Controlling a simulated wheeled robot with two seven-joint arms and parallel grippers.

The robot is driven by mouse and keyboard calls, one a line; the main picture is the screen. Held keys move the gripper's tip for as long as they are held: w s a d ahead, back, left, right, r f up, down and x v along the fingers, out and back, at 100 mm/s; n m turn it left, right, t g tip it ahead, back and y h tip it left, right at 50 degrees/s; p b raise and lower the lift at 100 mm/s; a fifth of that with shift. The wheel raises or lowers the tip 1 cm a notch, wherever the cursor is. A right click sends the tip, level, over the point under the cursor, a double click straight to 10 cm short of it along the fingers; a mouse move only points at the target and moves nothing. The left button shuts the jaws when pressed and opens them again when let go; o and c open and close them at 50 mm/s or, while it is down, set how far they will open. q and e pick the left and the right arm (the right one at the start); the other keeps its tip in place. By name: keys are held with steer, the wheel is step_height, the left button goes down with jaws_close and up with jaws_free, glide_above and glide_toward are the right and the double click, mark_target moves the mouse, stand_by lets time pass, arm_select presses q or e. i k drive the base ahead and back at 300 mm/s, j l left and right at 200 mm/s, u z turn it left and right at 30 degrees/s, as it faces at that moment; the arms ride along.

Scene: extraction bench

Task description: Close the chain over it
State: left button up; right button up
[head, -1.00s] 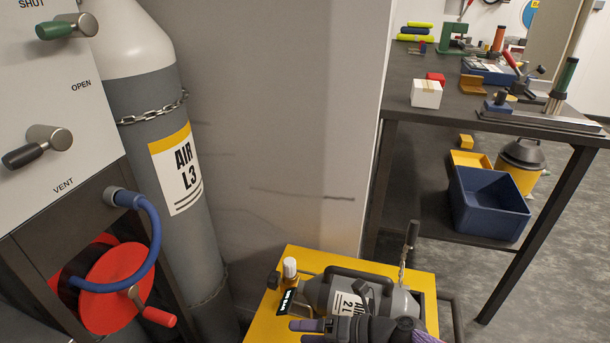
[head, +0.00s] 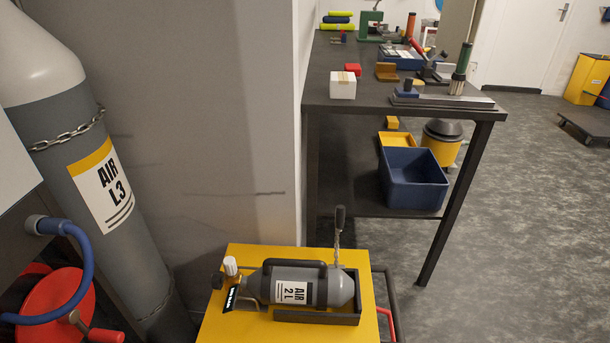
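A small grey air cylinder labelled "AIR 2L" (head: 268,287) lies on its side in a dark cradle (head: 318,317) on a yellow cart top (head: 245,328). Its valve end with a white knob (head: 230,265) points left. The chain is not across the cylinder. A dark bar (head: 294,263) runs along the cylinder's back side. Neither of my grippers is in view.
A tall grey "AIR L3" cylinder (head: 135,255) with its own chain (head: 68,134) stands at left. A red reel (head: 55,300) and blue hose (head: 78,240) are at lower left. A dark workbench (head: 315,85) stands behind, with a blue bin (head: 414,185) on its lower shelf.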

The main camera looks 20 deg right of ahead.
mark_target(341, 212)
steer(key=k+l+u, duration=0.15)
steer(key=l, duration=0.25)
steer(key=l+u, duration=0.2)
steer(key=l, duration=0.2)
steer(key=k+l+u, duration=0.15)
steer(key=l, duration=0.2)
steer(key=k+l+u, duration=0.15)
steer(key=l, duration=0.2)
steer(key=k+l+u, duration=0.2)
steer(key=l, duration=0.15)
steer(key=i+l+u, duration=0.1)
steer(key=l+u, duration=0.35)
steer(key=l, duration=0.6)
steer(key=k+l+u, duration=0.1)
steer(key=l+u, duration=0.35)
steer(key=l, duration=0.6)
steer(key=i+l+u, duration=0.15)
steer(key=l, duration=0.2)
steer(key=i+l+u, duration=0.15)
steer(key=l, duration=0.15)
steer(key=l+u, duration=0.2)
steer(key=l, duration=0.15)
steer(key=i+l+u, duration=0.15)
steer(key=l, duration=0.25)
